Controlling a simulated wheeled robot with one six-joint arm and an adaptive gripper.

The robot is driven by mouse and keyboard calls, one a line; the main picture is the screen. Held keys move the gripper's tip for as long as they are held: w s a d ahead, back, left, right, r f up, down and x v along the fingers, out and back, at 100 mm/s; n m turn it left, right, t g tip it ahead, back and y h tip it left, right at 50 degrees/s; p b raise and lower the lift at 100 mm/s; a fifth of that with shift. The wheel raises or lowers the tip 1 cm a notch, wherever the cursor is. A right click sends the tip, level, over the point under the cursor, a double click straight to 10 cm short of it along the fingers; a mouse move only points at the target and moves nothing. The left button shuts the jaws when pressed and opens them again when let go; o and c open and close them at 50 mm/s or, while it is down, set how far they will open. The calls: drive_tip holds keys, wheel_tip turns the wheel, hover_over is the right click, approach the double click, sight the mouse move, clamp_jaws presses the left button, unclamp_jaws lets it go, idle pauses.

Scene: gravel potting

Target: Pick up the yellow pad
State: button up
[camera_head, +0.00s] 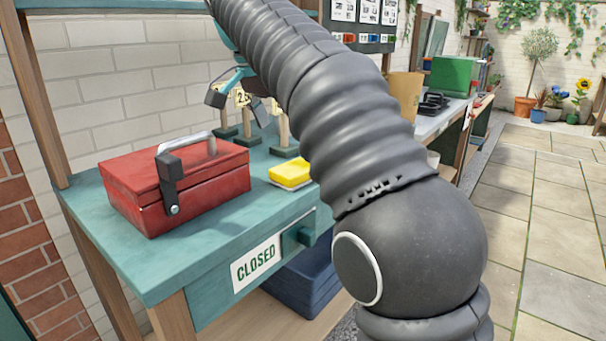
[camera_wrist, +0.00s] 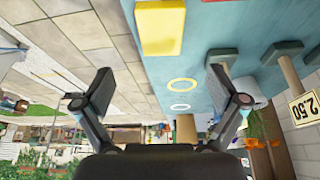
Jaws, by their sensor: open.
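The yellow pad (camera_head: 290,173) lies flat on the teal bench top (camera_head: 200,250), right of the red toolbox, in the head view. In the wrist view the yellow pad (camera_wrist: 160,27) is at the top edge, partly cut off by the frame. My gripper (camera_head: 238,103) is above the back of the bench, up and left of the pad in the head view. In the wrist view my gripper (camera_wrist: 160,84) has its two fingers wide apart with nothing between them. The pad is beyond the fingertips and apart from them. My arm covers much of the head view.
A red toolbox (camera_head: 175,182) with a raised handle stands left of the pad. A CLOSED sign (camera_head: 256,262) hangs on the bench front. Bare bench lies before the pad.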

sight(294, 167)
drive_tip(key=x, duration=0.4)
drive_tip(key=shift+s, duration=0.1)
drive_tip(key=x, duration=0.4)
drive_tip(key=shift+s+a+f, duration=0.2)
drive_tip(key=shift+a+f, duration=0.05)
drive_tip(key=shift+a, duration=0.05)
drive_tip(key=shift+w+d+f+b, duration=0.2)
drive_tip(key=shift+w+f+b, duration=0.1)
drive_tip(key=shift+f, duration=0.35)
drive_tip(key=c, duration=1.3)
drive_tip(key=shift+o, duration=0.2)
drive_tip(key=shift+r, duration=0.1)
